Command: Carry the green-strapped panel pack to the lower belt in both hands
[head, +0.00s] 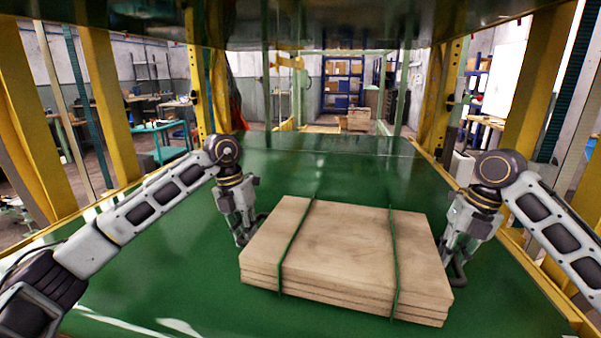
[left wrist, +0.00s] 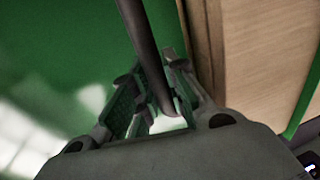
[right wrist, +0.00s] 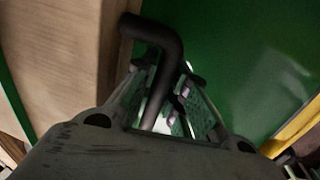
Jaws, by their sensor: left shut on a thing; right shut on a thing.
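The panel pack (head: 345,240) is a stack of several light wooden boards with two green straps (head: 393,262) across it. It lies level at the centre front of the head view, over the green belt (head: 330,160); I cannot tell if it touches the belt. My left gripper (head: 243,236) is at its left side, shut on a dark bar handle (left wrist: 146,50) beside the boards. My right gripper (head: 456,268) is at its right side, shut on a bent dark handle (right wrist: 165,48). The pack's underside is hidden.
Yellow frame posts (head: 108,105) stand on both sides of the belt, and a dark green deck (head: 330,22) spans overhead. The belt is bare behind and left of the pack. Blue shelves (head: 341,82) and a wooden crate (head: 358,119) stand far behind.

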